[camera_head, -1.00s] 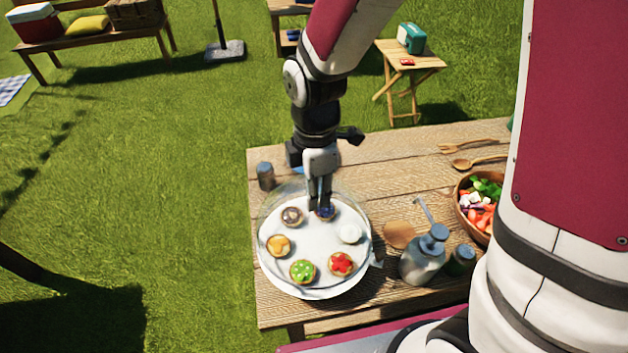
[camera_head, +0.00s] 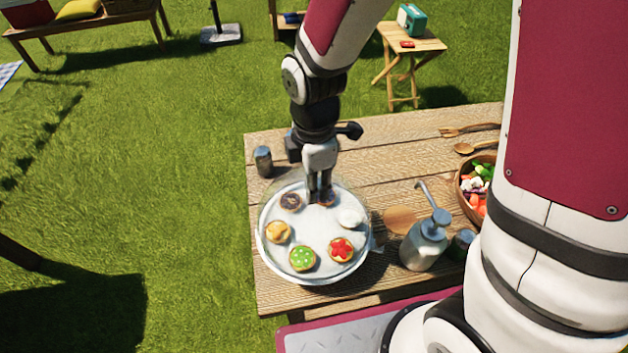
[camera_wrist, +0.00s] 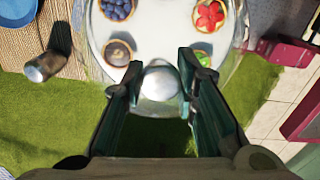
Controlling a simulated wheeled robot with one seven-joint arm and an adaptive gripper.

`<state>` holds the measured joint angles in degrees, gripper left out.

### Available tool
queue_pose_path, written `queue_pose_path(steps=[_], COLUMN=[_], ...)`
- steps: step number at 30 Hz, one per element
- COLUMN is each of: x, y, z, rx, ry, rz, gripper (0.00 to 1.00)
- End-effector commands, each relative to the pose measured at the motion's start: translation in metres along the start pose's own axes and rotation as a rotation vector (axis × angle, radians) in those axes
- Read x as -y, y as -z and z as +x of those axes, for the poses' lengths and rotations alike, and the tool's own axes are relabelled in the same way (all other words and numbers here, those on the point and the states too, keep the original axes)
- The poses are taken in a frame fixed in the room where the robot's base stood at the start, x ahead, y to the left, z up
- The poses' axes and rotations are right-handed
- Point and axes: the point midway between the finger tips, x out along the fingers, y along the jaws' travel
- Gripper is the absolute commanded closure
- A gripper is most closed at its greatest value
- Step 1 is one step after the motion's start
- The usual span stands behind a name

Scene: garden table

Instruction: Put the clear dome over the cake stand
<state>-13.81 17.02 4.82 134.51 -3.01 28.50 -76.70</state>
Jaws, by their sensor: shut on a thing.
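My gripper (camera_head: 320,198) points down above the far part of the white cake stand (camera_head: 314,228). In the wrist view its fingers (camera_wrist: 161,80) are shut on the round silvery knob (camera_wrist: 160,83) of the clear dome (camera_wrist: 233,52). The dome (camera_head: 348,192) shows as a faint glassy outline around the small tarts. It appears upright and about in line with the stand. I cannot tell whether its rim rests on the plate or hovers just above it.
A pump bottle (camera_head: 424,243) and a dark-lidded jar (camera_head: 461,243) stand right of the cake stand. A grey shaker (camera_head: 263,161) stands behind left. A salad bowl (camera_head: 478,188) is farther right. The wooden table's (camera_head: 400,150) back middle is clear.

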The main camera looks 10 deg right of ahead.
Motion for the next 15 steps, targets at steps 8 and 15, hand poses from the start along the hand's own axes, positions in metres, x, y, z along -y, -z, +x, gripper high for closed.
queue_pose_path(steps=[8, 15], x=[-0.0004, -0.0004], y=[0.0000, 0.0000], z=[0.0037, 0.0079], rx=[0.000, 0.000], ry=[0.000, 0.000], rz=[-0.001, 0.000], gripper=[1.00, 1.00])
